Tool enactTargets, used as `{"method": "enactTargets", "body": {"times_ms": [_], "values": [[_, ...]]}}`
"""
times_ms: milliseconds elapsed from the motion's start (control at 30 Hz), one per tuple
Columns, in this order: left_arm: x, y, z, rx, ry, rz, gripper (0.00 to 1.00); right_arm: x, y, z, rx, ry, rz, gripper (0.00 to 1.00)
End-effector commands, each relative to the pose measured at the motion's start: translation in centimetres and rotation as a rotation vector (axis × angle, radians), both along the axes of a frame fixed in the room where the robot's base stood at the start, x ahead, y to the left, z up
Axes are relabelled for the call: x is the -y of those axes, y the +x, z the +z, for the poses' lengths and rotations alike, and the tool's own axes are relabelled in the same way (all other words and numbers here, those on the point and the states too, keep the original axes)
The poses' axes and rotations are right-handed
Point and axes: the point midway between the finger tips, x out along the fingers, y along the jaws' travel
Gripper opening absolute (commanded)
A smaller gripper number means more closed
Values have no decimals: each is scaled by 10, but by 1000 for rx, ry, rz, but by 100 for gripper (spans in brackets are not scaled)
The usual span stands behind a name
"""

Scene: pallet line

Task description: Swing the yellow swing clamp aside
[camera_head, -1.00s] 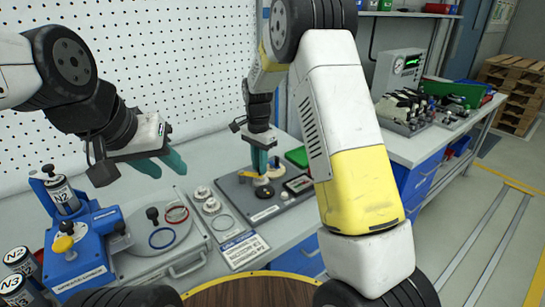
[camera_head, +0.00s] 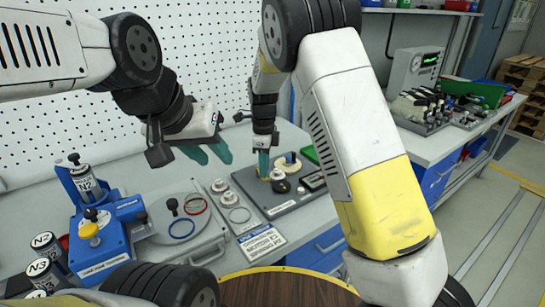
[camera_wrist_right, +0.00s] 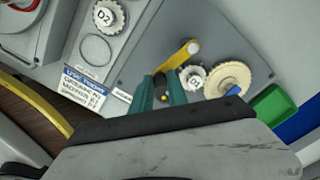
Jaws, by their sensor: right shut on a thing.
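The yellow swing clamp (camera_wrist_right: 174,60) is a short bar on the grey fixture plate (camera_wrist_right: 140,55), with a pale round pivot at one end. My right gripper (camera_wrist_right: 163,92) is over the bar's other end, its teal fingers closed around a dark knob there. In the head view the right gripper (camera_head: 263,165) points down at the plate, and its fingers partly hide the clamp. A white D1 disc (camera_wrist_right: 191,78) and a cream disc (camera_wrist_right: 228,78) sit beside the clamp. My left gripper (camera_head: 210,152) is open and empty, above the bench at left.
A blue fixture (camera_head: 102,235) with a yellow knob and N2 canister stands at left. White discs and a printed card (camera_head: 262,240) lie beside the plate. A green bin (camera_wrist_right: 272,108) is close to the right gripper.

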Motion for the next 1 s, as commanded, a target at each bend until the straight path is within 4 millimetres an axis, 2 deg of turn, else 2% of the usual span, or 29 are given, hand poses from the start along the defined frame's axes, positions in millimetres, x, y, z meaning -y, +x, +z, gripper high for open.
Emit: {"method": "enactTargets", "body": {"times_ms": [400, 1000], "values": [[0, 0, 0, 0, 0, 0, 36, -16, -4, 1, 2, 2, -245, 0], [0, 0, 0, 0, 0, 0, 36, -20, -4, 1, 2, 3, -305, 0]]}}
